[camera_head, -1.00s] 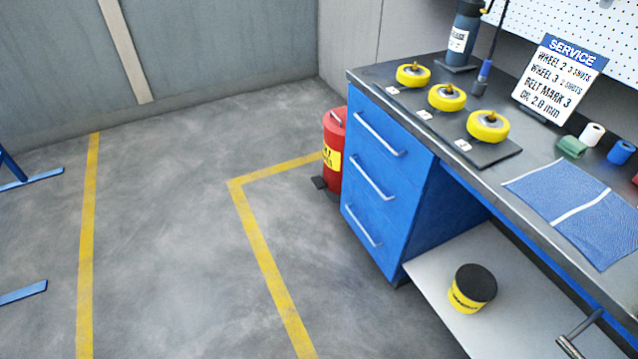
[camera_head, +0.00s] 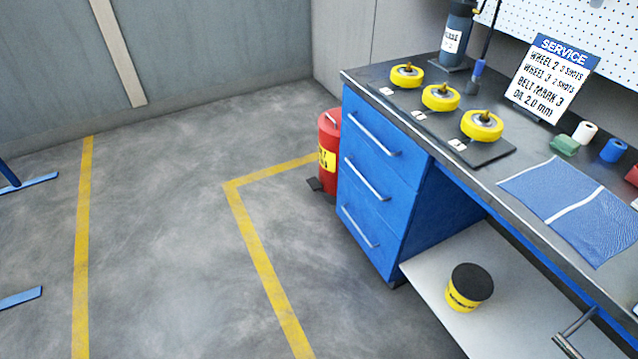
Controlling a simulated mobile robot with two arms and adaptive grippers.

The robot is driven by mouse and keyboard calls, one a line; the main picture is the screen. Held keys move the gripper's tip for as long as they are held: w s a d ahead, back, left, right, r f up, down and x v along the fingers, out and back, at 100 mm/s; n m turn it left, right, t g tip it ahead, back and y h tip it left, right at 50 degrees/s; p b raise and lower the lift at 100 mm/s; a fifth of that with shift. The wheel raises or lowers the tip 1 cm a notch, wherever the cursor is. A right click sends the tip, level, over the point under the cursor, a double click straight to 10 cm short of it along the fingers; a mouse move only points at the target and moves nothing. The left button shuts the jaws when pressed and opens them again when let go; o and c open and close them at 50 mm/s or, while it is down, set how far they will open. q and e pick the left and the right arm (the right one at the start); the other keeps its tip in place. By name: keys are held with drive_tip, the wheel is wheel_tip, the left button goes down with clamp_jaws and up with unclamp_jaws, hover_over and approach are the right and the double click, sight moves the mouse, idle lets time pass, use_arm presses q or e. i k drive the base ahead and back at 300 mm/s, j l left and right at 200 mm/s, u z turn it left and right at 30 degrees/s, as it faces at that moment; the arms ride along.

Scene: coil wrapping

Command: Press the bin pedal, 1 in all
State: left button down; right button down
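A red bin (camera_head: 328,150) with a yellow label stands on the floor beyond the left end of the blue drawer cabinet, which hides part of it. Its lid looks shut. Neither of my grippers shows in the head view.
The blue drawer cabinet (camera_head: 370,190) and workbench top (camera_head: 487,178) fill the right side. Three yellow wheels, a service sign (camera_head: 552,78) and a blue mat (camera_head: 575,208) are on top. A yellow-black tub (camera_head: 468,288) sits on the lower shelf. The floor left of the cabinet is clear.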

sight(314, 182)
drive_tip(key=z, duration=0.3)
drive_tip(key=i+j+z, duration=0.15)
drive_tip(key=z, duration=0.2)
drive_tip(key=i+j+z, duration=0.15)
drive_tip(key=z, duration=0.25)
drive_tip(key=j+z, duration=0.35)
drive_tip(key=i+j+z, duration=0.15)
drive_tip(key=j, duration=0.45)
drive_tip(key=i+j+z, duration=0.15)
drive_tip(key=j, duration=0.45)
drive_tip(key=i+j+z, duration=0.15)
drive_tip(key=j, duration=0.45)
drive_tip(key=j+z, duration=0.15)
drive_tip(key=j, duration=1.3)
drive_tip(key=i, duration=0.05)
